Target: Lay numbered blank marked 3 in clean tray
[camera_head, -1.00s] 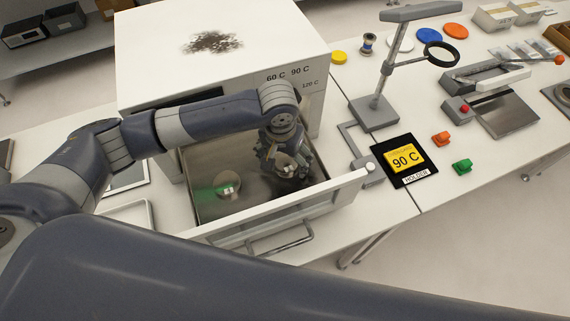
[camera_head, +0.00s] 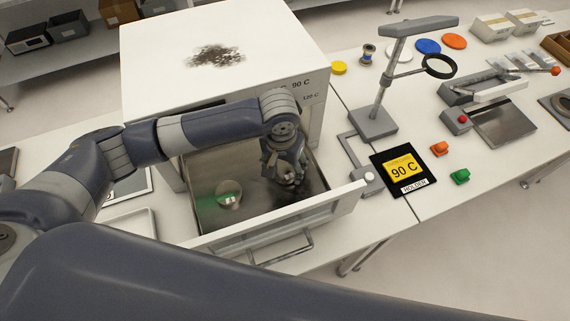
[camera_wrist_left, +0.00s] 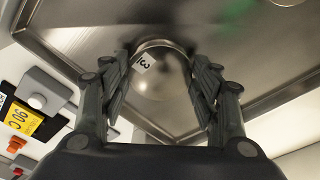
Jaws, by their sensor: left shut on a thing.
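My left gripper (camera_head: 287,178) reaches down into the right part of the open metal-floored drawer (camera_head: 262,207). It is shut on a round, shiny metal blank marked 3 (camera_wrist_left: 160,82), with a finger on each side. The label, seen tilted, faces the left wrist camera. In the head view the gripper mostly hides this blank. A second round metal piece (camera_head: 228,197) with a green glint sits apart in the drawer's left part; I cannot read a mark on it. A shallow pale tray (camera_head: 153,231) is partly visible left of the drawer. My right gripper is out of view.
The white oven box (camera_head: 215,60) stands behind the drawer. The drawer's front wall (camera_head: 300,220) and handle (camera_head: 284,249) rise before it. To the right are the 90 C card (camera_head: 403,169), a magnifier stand (camera_head: 374,121) and orange and green clips.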

